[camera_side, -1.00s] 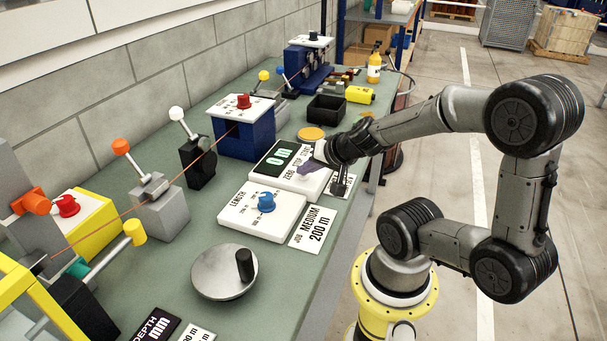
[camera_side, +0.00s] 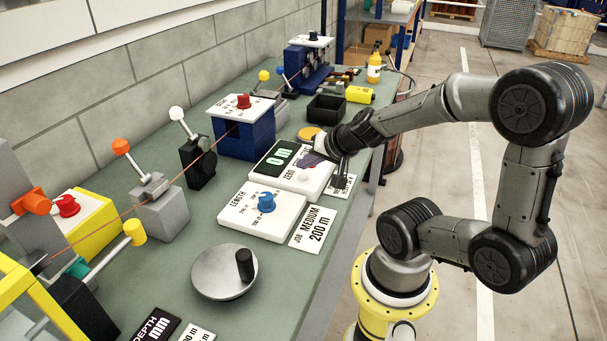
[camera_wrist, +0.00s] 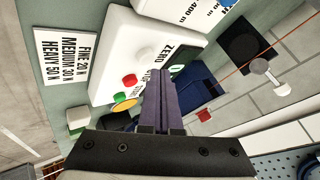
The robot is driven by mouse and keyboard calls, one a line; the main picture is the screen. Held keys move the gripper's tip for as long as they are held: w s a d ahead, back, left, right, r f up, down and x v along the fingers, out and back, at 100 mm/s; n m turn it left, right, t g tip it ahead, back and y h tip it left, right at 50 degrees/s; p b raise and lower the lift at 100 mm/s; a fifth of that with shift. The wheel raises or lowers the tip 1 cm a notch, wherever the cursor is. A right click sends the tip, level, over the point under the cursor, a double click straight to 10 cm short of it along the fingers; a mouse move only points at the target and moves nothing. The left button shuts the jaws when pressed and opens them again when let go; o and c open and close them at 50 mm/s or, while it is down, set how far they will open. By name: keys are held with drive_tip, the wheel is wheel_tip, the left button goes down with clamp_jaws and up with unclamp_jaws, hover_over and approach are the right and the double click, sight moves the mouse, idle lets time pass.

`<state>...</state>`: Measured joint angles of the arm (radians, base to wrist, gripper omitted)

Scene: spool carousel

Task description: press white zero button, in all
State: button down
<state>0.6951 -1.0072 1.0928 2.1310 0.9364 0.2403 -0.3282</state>
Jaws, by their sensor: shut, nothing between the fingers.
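The white counter box (camera_side: 285,180) lies on the green bench, with a dark display (camera_side: 280,158) reading 0 m in green. The white zero button (camera_side: 304,174) stands on its near right part. In the wrist view the white button (camera_wrist: 145,54) sits beside the ZERO lettering, with a red button (camera_wrist: 129,80) and a green button (camera_wrist: 119,98) in line with it. My gripper (camera_side: 310,159) is shut and empty, its purple fingers over the box, a little beyond the white button. The fingers (camera_wrist: 160,74) also show in the wrist view, apart from the white button.
A white length box (camera_side: 262,211) with a blue knob and a job card (camera_side: 313,229) reading MEDIUM 200 m lie nearer. A black bin (camera_side: 326,108) and an orange disc (camera_side: 310,133) are beyond.

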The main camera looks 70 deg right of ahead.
drive_tip(key=shift+r, duration=2.5)
drive_tip(key=w+a+r+n+t+y, duration=0.15)
drive_tip(key=a+r+n+y, duration=0.4)
drive_tip(key=a, duration=0.75)
drive_tip(key=s+a+n+g+h, duration=0.1)
drive_tip(key=s+n+g, duration=0.3)
drive_tip(key=s+n, duration=0.4)
drive_tip(key=shift+s+a+f+h, duration=0.35)
drive_tip(key=shift+s+a, duration=0.3)
drive_tip(key=shift+s, duration=0.4)
